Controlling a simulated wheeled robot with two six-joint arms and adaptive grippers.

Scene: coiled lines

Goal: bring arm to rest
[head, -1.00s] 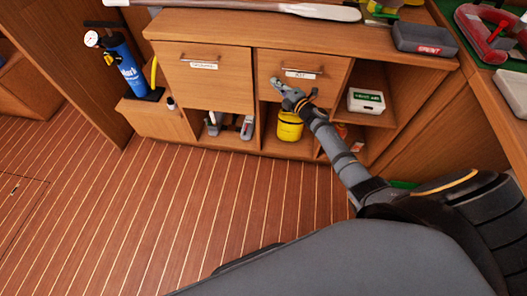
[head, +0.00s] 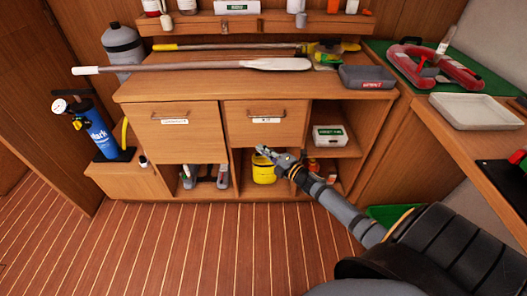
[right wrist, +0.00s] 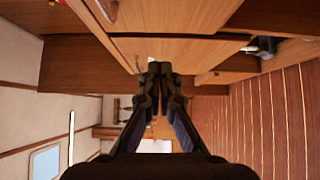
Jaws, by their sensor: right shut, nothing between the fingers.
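My right arm comes in from the lower right in the head view. Its gripper (head: 266,153) is in front of the cabinet, just below the handle of the right drawer (head: 266,123). In the right wrist view the gripper's fingertips (right wrist: 160,70) are together with nothing between them, and a wooden front fills the space beyond. I cannot tell from these views how far the fingers are from the wood. My left gripper is in neither view.
The wooden cabinet has a left drawer (head: 174,133) and open shelves holding a yellow container (head: 264,169) and a white box (head: 330,136). A paddle (head: 200,66) and a grey case (head: 366,77) lie on top. A blue pump (head: 97,133) stands left. The striped floor (head: 180,245) is clear.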

